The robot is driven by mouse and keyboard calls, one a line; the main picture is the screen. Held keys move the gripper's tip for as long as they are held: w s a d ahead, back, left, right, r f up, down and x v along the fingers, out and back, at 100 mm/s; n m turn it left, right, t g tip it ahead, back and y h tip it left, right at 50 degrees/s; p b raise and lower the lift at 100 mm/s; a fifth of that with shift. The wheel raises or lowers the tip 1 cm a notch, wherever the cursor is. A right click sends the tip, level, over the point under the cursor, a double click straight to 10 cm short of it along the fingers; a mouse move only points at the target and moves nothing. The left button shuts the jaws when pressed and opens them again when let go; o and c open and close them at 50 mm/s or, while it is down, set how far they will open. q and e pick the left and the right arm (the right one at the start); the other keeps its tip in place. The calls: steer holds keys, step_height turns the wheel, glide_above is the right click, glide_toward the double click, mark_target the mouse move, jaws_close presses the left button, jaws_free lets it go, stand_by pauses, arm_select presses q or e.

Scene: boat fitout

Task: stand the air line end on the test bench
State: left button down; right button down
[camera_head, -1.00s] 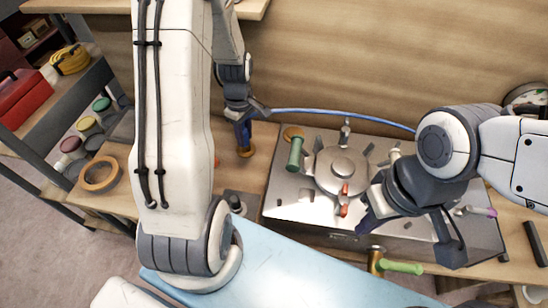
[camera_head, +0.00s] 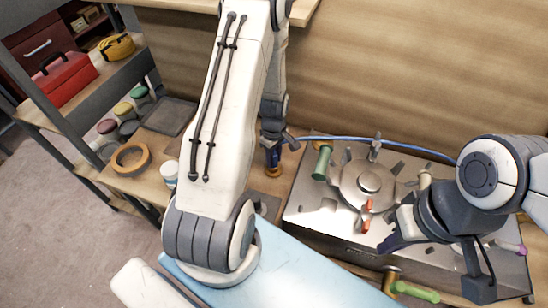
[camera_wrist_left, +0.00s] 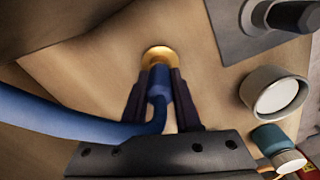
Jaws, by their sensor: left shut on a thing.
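The blue air line (camera_head: 380,142) runs from the metal unit's back right side to my left gripper (camera_head: 273,152). My left gripper is shut on the air line end (camera_wrist_left: 158,85), a blue sleeve with a brass tip (camera_wrist_left: 158,56). The tip points down at the wooden bench top (camera_wrist_left: 90,75), left of the metal unit (camera_head: 315,215). I cannot tell whether it touches the wood. The hose bends off to the left in the left wrist view. My right gripper (camera_head: 393,243) hangs over the unit's front right part; its fingers are too unclear to judge.
The metal unit carries a round lid (camera_head: 368,180), a green handle (camera_head: 322,162) and a red-handled part (camera_head: 367,215). An orange tape roll (camera_head: 131,158), a white-lidded jar (camera_head: 169,171) and a dark tray (camera_head: 168,116) lie left.

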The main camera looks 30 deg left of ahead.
arm_select(q)
steer(key=shift+f, duration=0.2)
steer(key=c, duration=0.6)
jaws_free()
steer(key=shift+r, duration=0.1)
steer(key=shift+r, duration=0.1)
step_height(320, 180, up, 12)
steer(key=shift+r, duration=0.1)
